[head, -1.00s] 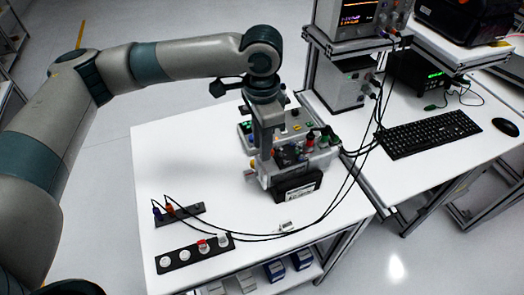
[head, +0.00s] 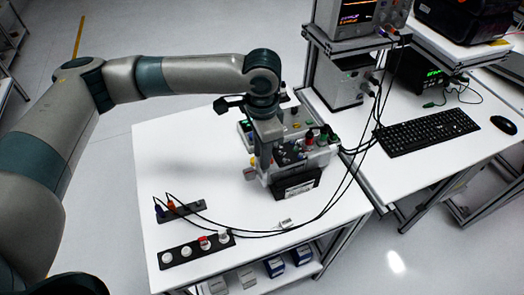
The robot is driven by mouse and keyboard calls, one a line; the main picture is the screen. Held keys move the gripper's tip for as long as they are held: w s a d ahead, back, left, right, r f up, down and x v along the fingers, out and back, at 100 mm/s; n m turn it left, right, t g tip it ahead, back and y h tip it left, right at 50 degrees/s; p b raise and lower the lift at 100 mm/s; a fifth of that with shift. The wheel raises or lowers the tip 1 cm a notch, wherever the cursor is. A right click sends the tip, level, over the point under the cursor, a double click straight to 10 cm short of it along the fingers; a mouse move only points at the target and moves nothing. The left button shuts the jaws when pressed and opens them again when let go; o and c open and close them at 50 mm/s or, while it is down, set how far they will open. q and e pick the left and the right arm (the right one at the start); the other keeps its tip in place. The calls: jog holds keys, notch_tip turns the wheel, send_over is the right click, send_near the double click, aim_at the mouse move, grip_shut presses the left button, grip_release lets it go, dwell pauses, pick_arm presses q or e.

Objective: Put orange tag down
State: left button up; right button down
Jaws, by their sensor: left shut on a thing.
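My left gripper (head: 264,166) points down at the left front of the grey servo test unit (head: 316,157), a box with knobs, plugs and a black front block (head: 297,185). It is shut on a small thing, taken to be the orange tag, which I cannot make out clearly. A small orange-yellow patch (head: 261,188) shows low by the fingertips; I cannot tell whether it is the tag or part of the unit. My right gripper is not in view.
On the white table (head: 180,150) are a black strip with white and red knobs (head: 186,253), a strip with blue and orange plugs (head: 190,211) and a small white piece (head: 285,223). Black cables loop across the front. The table's left side is clear. A keyboard (head: 428,132) is right.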

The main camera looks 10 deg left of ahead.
pick_arm(q)
jog(key=o, duration=1)
jog(key=shift+r, duration=0.1)
notch_tip(320, 180, up, 12)
jog(key=b, duration=0.3)
